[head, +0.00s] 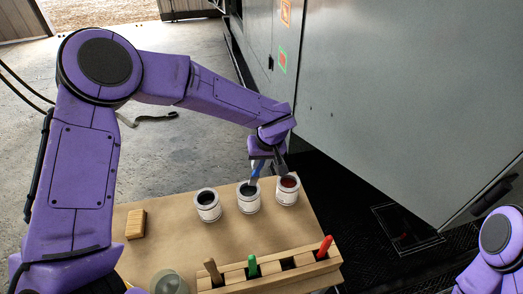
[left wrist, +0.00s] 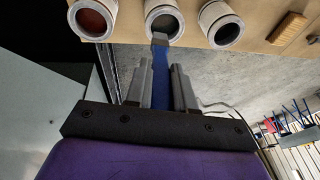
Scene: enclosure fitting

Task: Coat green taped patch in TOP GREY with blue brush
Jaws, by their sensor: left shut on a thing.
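My left gripper (head: 268,162) is shut on the blue brush (head: 257,171), which points down with its tip at the mouth of the middle can (head: 248,203). In the left wrist view the blue brush (left wrist: 161,75) sits between the fingers, its tip overlapping the rim of the middle can (left wrist: 164,22). Whether the bristles touch the paint I cannot tell. That can holds dark grey paint; its label is not readable. The green taped patch (head: 282,60) is on the grey enclosure wall (head: 370,110), apart from the brush. My right gripper is out of view.
A can of dark paint (head: 208,208) stands left, a can of red paint (head: 287,193) right. A wooden rack (head: 295,273) holds brown, green and red handles along the table's front. A wooden block (head: 136,224) and glass jar (head: 170,283) are left. An orange taped patch (head: 285,12) is above the green.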

